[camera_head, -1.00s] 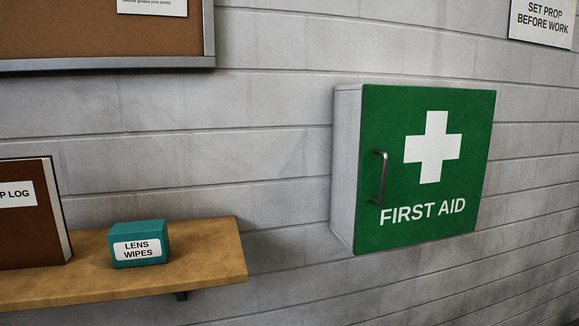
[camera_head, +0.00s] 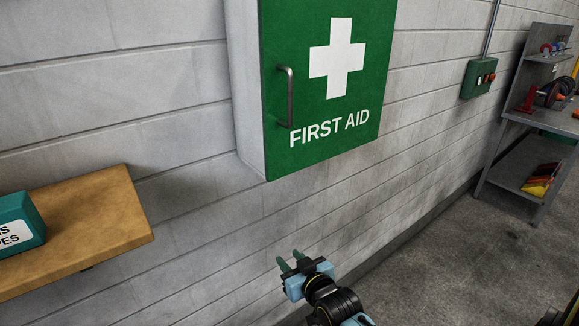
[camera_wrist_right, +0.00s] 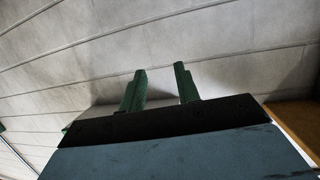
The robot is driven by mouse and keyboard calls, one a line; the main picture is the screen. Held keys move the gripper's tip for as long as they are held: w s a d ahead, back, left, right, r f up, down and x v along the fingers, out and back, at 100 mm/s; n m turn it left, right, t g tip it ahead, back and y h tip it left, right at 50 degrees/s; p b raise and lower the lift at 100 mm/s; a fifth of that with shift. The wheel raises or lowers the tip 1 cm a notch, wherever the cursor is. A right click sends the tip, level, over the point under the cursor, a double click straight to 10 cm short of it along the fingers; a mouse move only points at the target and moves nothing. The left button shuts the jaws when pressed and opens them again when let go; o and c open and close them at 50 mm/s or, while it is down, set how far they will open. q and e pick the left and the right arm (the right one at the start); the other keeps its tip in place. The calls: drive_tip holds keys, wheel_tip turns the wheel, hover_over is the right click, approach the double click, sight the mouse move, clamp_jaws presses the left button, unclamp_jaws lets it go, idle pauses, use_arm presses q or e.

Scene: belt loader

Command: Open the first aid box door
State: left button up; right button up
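The first aid box has a green door (camera_head: 325,75) with a white cross and the words FIRST AID, and pale grey sides. It hangs on the wall and its door is shut. A grey bar handle (camera_head: 288,97) stands upright at the door's left edge. My right gripper (camera_head: 290,264) is below the box, apart from it, with its green fingers pointing up. In the right wrist view its two fingers (camera_wrist_right: 160,88) stand apart with nothing between them, facing the block wall. My left gripper is not in view.
A wooden shelf (camera_head: 110,215) with a teal lens wipes box (camera_head: 18,224) juts out at the left. A green switch box (camera_head: 478,78) is on the wall to the right. A grey metal rack (camera_head: 500,150) stands far right. The wall below the first aid box is clear.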

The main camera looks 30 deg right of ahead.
wheel_tip(320, 180, up, 18)
drive_tip(key=d+f+t, duration=0.1)
drive_tip(key=d+t, duration=0.1)
drive_tip(key=t, duration=0.2)
drive_tip(key=t+h, duration=0.2)
drive_tip(key=t, duration=0.1)
approach(291, 101)
drive_tip(key=shift+m, duration=0.4)
drive_tip(key=p+x, duration=0.3)
drive_tip(key=x, duration=0.7)
drive_tip(key=shift+w+p, duration=0.25)
drive_tip(key=shift+p, duration=0.05)
drive_tip(key=shift+c, duration=0.3)
clamp_jaws()
